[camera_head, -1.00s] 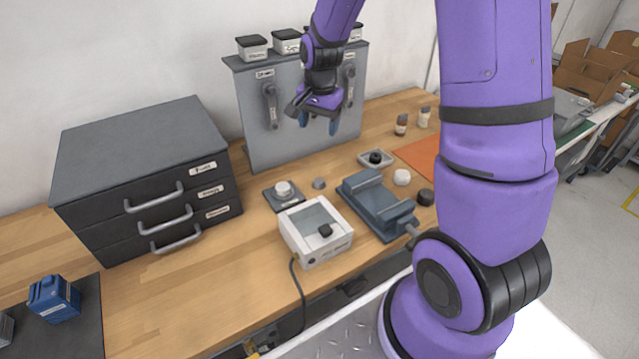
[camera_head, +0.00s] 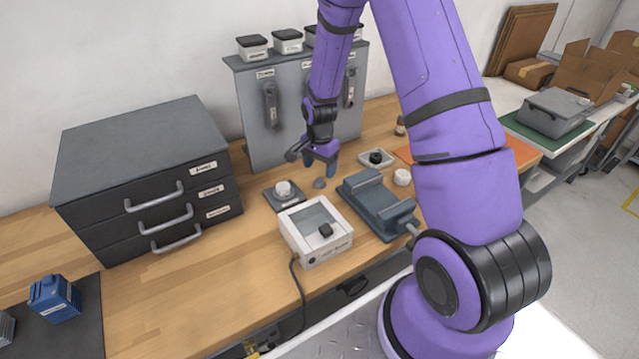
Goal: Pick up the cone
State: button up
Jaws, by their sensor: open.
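My gripper (camera_head: 320,168) is open and points down just above and behind this piece in the picture. I cannot tell the exact height of the fingertips over the piece.
Close around stand the knob base (camera_head: 284,194), the vise (camera_head: 377,208), a white box with a dark knob (camera_head: 316,232), a small tray with a black part (camera_head: 376,158) and a white round piece (camera_head: 402,177). A grey panel (camera_head: 262,135) stands behind; a drawer cabinet (camera_head: 140,175) is left.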

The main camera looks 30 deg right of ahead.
aim_at(319, 181)
jog(key=shift+f, duration=2.55)
jog(key=c, duration=1.1)
jog(key=shift+r, duration=0.1)
